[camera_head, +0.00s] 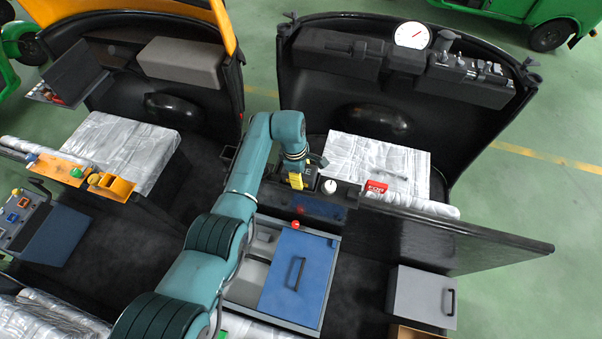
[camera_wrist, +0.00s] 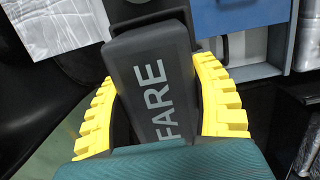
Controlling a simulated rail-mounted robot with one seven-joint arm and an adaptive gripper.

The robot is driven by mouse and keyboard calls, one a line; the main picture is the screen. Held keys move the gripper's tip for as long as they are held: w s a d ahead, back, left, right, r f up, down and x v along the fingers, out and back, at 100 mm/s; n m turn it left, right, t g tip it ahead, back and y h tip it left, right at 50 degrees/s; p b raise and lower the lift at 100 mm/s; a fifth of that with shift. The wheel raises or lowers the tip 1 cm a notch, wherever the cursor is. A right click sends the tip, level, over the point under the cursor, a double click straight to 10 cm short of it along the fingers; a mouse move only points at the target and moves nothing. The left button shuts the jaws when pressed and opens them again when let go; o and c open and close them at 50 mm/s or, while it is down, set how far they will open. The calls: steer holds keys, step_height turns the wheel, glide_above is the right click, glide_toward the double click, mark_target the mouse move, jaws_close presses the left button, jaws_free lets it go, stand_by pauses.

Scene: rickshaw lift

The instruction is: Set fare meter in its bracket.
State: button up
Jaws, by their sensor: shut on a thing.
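The fare meter (camera_wrist: 155,85) is a dark grey block with FARE in pale letters on its face. My gripper (camera_wrist: 160,110) has ribbed yellow fingers on both sides of it and is shut on it. In the head view my gripper (camera_head: 297,181) is over the centre console, between the two seats; the meter is mostly hidden there. In the wrist view a dark part (camera_wrist: 140,10) lies just beyond the meter's far end. I cannot tell whether it is the bracket or whether the meter touches it.
A blue lidded drawer unit (camera_head: 296,275) with a red knob (camera_head: 295,225) lies nearer. The dashboard with a white gauge (camera_head: 412,35) is behind. A dark panel (camera_head: 470,235) juts out right.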

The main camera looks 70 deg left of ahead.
steer(key=shift+f, duration=0.25)
stand_by(0.5)
steer(key=o, duration=1.3)
steer(key=shift+c, duration=0.2)
steer(key=shift+o, duration=1.1)
steer(key=shift+f, duration=0.1)
steer(key=shift+r+p, duration=3.75)
steer(key=shift+r, duration=0.35)
